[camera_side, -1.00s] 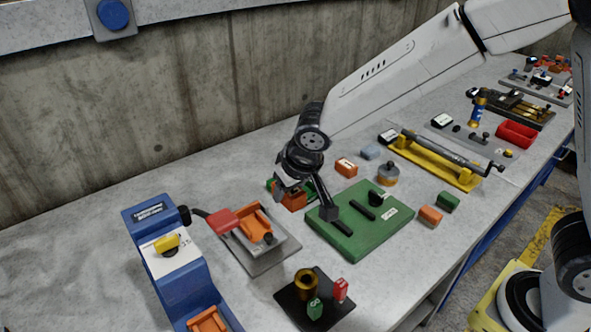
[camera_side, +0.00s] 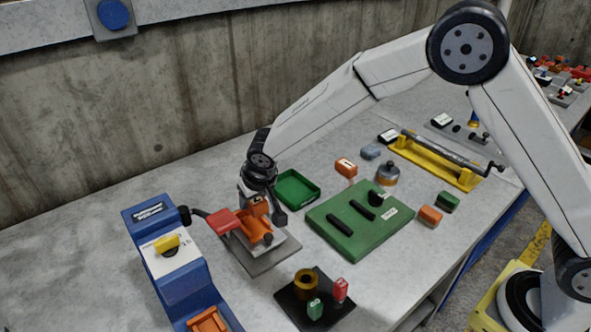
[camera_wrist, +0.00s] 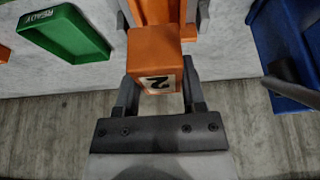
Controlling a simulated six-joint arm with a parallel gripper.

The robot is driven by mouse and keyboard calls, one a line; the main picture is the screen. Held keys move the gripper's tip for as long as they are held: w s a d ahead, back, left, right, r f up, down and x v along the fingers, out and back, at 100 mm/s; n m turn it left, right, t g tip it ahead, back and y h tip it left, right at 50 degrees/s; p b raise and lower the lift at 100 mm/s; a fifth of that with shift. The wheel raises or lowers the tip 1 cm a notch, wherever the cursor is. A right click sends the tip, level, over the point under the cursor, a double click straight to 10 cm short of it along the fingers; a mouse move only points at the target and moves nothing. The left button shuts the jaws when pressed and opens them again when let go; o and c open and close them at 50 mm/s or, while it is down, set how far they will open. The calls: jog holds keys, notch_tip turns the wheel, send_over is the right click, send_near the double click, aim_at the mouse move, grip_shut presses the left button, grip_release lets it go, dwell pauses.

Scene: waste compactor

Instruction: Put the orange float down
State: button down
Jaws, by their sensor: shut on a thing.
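My gripper (camera_side: 260,200) is shut on the orange float (camera_wrist: 155,48), a block with a white label reading 2. The float also shows between the fingers in the side view (camera_side: 258,209). My gripper holds it over the orange cradle (camera_side: 258,232) on a grey plate, beside a red pad. In the wrist view the cradle (camera_wrist: 155,10) shows just beyond the float. I cannot tell whether the float touches the cradle. The green tray (camera_side: 297,190) behind my gripper is empty; it also shows in the wrist view (camera_wrist: 64,32).
A blue machine (camera_side: 172,262) with a yellow knob stands to the left. A green board (camera_side: 360,222) with black bars lies to the right. A black plate (camera_side: 318,300) with a brass ring and small tagged blocks is in front. Another orange block (camera_side: 346,168) stands farther back.

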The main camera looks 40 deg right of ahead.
jog(key=shift+w+f, duration=0.15)
jog(key=shift+f, duration=0.05)
jog(key=shift+w+a+f, duration=0.1)
jog(key=shift+w+f, duration=0.1)
jog(key=shift+f, duration=1.6)
jog(key=shift+f, duration=0.6)
jog(key=shift+c, duration=0.8)
grip_release()
